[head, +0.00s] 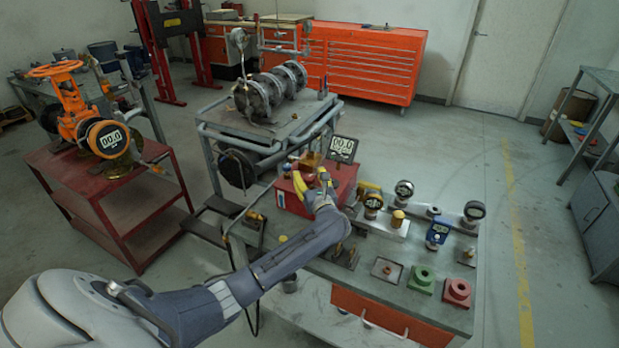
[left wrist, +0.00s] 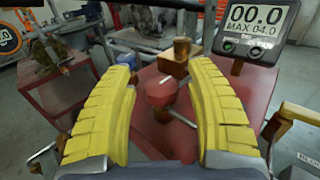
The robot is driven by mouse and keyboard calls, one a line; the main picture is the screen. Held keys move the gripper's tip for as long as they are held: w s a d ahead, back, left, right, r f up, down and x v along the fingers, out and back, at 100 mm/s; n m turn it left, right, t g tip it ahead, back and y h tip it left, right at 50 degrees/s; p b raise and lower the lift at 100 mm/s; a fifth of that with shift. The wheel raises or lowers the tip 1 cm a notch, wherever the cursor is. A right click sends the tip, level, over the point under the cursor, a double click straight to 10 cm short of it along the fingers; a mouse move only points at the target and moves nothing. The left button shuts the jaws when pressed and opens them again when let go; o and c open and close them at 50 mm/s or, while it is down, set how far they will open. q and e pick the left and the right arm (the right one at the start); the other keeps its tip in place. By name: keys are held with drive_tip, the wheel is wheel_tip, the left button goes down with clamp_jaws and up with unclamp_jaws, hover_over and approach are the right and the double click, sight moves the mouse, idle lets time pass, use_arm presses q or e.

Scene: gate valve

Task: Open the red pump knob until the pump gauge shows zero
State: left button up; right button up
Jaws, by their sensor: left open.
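The red pump (head: 341,178) is a box on the workbench, partly hidden by my left gripper (head: 312,181). Its red knob (left wrist: 161,91) shows in the left wrist view on a thin stem. My open left gripper (left wrist: 160,72) has one yellow finger on each side of the knob, with gaps visible between the fingers and the knob. The pump gauge (left wrist: 256,26) reads 00.0 with MAX 04.0 below; it also shows in the head view (head: 343,148), beyond the gripper. My right gripper is not in view.
Several small gauges and fittings, including a blue gauge (head: 438,231), a green block (head: 421,279) and a red block (head: 457,292), stand on the bench right of the pump. A brass fitting (left wrist: 182,55) rises behind the knob. An orange valve (head: 76,105) stands on a red cart (head: 110,190) at left.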

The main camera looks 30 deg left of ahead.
use_arm(q)
drive_tip(key=shift+c, duration=0.4)
drive_tip(key=c, duration=1.1)
drive_tip(key=shift+m+t+h, duration=0.3)
drive_tip(key=shift+t, duration=0.1)
drive_tip(key=m+t+h, duration=0.2)
drive_tip(key=h, duration=0.1)
drive_tip(key=m+t+h, duration=0.2)
drive_tip(key=m+h, duration=0.1)
drive_tip(key=h, duration=0.1)
drive_tip(key=shift+s+a+m+h, duration=0.1)
drive_tip(key=shift+m+h, duration=0.2)
clamp_jaws()
drive_tip(key=m+t+h, duration=0.1)
drive_tip(key=m+h, duration=0.3)
drive_tip(key=h, duration=0.2)
drive_tip(key=shift+m+h, duration=0.5)
drive_tip(key=shift+h, duration=0.4)
drive_tip(key=o, duration=1.2)
unclamp_jaws()
